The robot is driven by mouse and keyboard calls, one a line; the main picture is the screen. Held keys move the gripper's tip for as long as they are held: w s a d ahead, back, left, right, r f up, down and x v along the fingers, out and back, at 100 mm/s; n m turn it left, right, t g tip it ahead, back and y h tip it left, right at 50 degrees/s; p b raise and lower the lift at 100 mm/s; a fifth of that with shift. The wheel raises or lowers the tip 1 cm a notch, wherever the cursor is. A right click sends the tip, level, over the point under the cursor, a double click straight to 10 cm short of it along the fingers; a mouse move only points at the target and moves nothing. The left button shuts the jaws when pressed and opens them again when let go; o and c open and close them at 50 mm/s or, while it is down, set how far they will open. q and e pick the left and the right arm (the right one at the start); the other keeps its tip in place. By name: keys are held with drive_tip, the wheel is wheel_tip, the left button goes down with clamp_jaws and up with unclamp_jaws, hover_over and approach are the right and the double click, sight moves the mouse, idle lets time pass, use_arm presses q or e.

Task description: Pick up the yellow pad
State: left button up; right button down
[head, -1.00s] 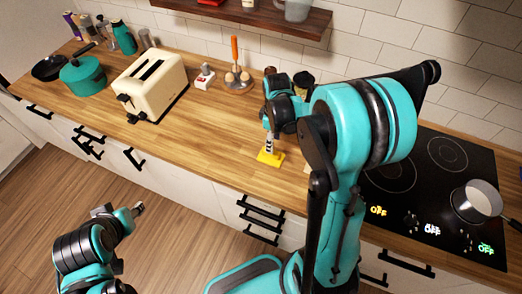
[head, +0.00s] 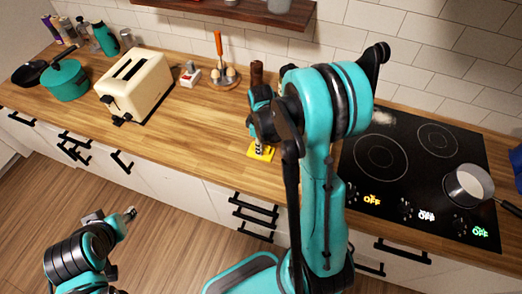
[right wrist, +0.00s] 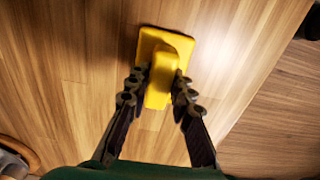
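The yellow pad (head: 265,156) lies on the wooden counter, left of the cooktop. In the right wrist view the yellow pad (right wrist: 162,45) shows a flat square base with a raised grip. My right gripper (right wrist: 160,78) points down at it, with one finger on each side of the raised grip. The fingers look spread, with at most slim gaps to the grip; contact is not clear. In the head view my right gripper (head: 259,149) hides part of the pad. My left gripper (head: 129,214) is at the lower left over the floor, away from the counter; its fingers are too small to read.
A cream toaster (head: 135,82) and a teal pot (head: 66,80) stand on the counter to the left. The black cooktop (head: 405,185) with a saucepan (head: 470,184) is to the right. Counter left of the pad is clear.

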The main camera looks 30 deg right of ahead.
wheel_tip(320, 180, up, 10)
drive_tip(key=shift+p, duration=1.2)
